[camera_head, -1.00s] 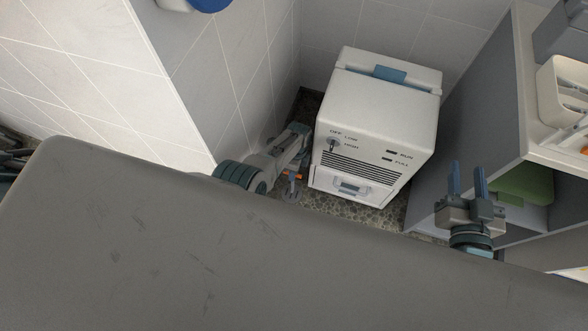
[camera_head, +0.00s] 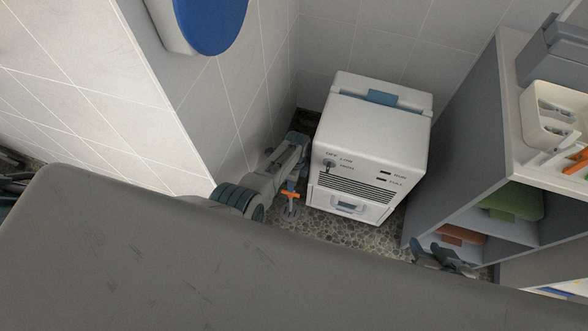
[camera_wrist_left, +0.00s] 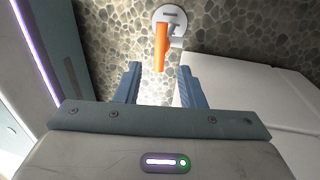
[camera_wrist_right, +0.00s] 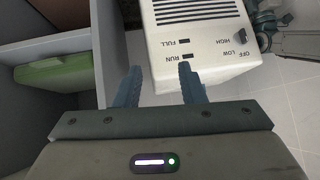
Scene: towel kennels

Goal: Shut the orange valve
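The orange valve handle (camera_head: 290,194) shows low by the floor, between my left arm and the white machine. In the left wrist view the handle (camera_wrist_left: 160,48) points toward me from a round pale base (camera_wrist_left: 171,17) above a stony floor. My left gripper (camera_wrist_left: 160,69) is open. The handle's near end appears between its fingertips in the picture; I see no contact and cannot tell the depth. In the head view I cannot make out its fingers clearly. My right gripper (camera_head: 440,256) is open and empty, low beside the shelf unit. It also shows in the right wrist view (camera_wrist_right: 160,68).
The white machine (camera_head: 372,135) stands close right of the valve. A tiled wall (camera_head: 240,90) is on the left, with a blue-faced fixture (camera_head: 210,22). The grey shelf unit (camera_head: 455,160) on the right holds a green item (camera_head: 515,200) and a pale bin (camera_head: 540,115).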

